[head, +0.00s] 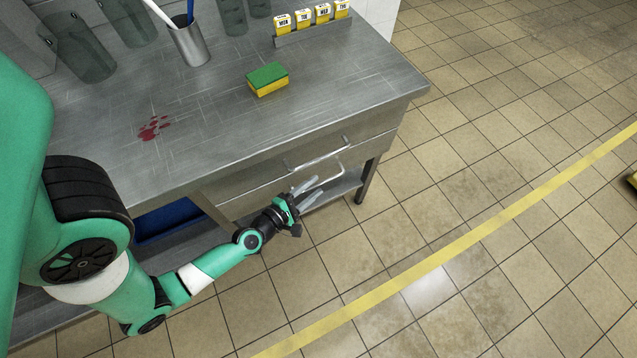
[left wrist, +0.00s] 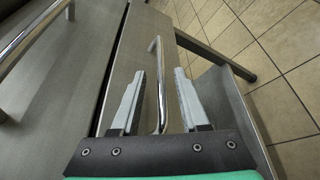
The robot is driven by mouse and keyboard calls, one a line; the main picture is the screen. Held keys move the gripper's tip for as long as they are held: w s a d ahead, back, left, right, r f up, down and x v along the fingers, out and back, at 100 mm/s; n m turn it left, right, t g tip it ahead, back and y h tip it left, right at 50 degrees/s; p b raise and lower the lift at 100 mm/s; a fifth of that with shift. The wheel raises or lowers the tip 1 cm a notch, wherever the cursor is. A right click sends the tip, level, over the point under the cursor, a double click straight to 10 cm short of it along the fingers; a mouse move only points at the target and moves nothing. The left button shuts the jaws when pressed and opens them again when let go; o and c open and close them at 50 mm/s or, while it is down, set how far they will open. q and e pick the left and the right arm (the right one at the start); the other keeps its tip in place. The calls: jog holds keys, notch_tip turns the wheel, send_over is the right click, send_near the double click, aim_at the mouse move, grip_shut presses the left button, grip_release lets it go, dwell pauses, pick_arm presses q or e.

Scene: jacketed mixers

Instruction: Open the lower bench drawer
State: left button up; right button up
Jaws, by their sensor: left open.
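The lower bench drawer (head: 247,203) is a grey steel front under the upper drawer, and it looks closed. Its bar handle (head: 338,163) is partly hidden by my gripper in the head view. My left gripper (head: 320,185) is open in front of this drawer. In the left wrist view the lower handle (left wrist: 161,75) runs lengthwise between the two spread fingers of my gripper (left wrist: 160,78), with a gap on both sides. Whether the fingers reach around the bar in depth is unclear. My right gripper is not in view.
The upper drawer's handle (head: 318,157) sits just above, and also shows in the left wrist view (left wrist: 38,32). A lower shelf (head: 335,186) and bench leg (head: 368,180) are close by. A sponge (head: 267,79) and metal cup (head: 190,42) stand on the bench.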

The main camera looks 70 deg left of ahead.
pick_arm(q)
jog(key=shift+x, duration=1.3)
jog(key=shift+f, duration=0.1)
jog(key=shift+c, duration=0.3)
grip_shut()
